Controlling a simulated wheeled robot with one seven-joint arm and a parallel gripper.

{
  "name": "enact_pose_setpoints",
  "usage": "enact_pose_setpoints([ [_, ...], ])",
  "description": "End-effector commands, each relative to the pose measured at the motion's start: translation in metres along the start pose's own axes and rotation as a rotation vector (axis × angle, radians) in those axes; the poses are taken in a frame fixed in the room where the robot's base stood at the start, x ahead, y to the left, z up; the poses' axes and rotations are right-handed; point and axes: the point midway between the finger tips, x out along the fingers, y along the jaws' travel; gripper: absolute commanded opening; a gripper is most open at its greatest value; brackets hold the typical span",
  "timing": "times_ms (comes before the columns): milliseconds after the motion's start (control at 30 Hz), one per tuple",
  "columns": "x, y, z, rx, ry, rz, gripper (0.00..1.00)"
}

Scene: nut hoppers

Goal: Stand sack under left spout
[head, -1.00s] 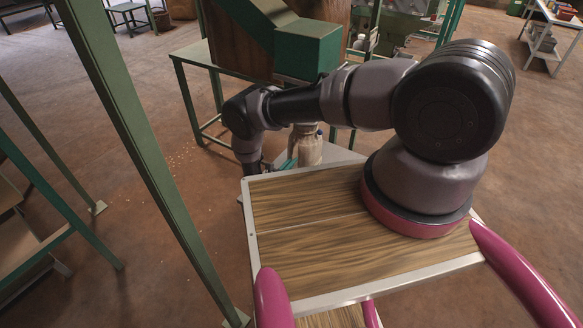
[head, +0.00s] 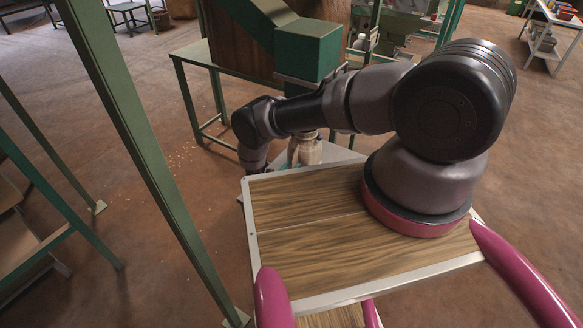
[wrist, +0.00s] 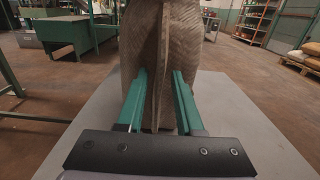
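The sack (head: 308,151) is pale brown and woven in the head view, partly hidden behind my arm. In the wrist view the sack (wrist: 160,60) fills the middle and stands upright on a grey platform (wrist: 240,125). My gripper (wrist: 161,75) has two teal fingers, one on each side of a vertical ridge of the sack. Gaps show between the fingers and the ridge, so it looks open around it. In the head view a green box-shaped spout (head: 308,48) is above and behind the sack; whether it is directly overhead cannot be told.
A green metal stand (head: 192,100) is behind my arm. A green post (head: 140,150) rises close on the left. Open brown floor (head: 170,235) lies to the left, with small scattered bits on it. A green bench (wrist: 70,35) is at the back left.

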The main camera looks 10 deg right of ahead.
Motion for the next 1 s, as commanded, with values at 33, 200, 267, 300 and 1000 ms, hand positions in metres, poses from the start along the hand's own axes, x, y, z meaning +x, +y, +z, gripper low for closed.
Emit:
enact_pose_setpoints([
  [33,0.0,0.0,0.002,0.001,0.001,-0.001,0.35],
  [200,-0.025,0.002,0.002,-0.001,0.0,0.006,0.35],
  [267,-0.038,0.002,0.002,-0.001,0.0,0.007,0.35],
  [300,-0.047,0.002,0.002,0.0,0.0,0.007,0.35],
  [1000,-0.12,0.0,0.002,0.0,0.0,0.0,0.35],
])
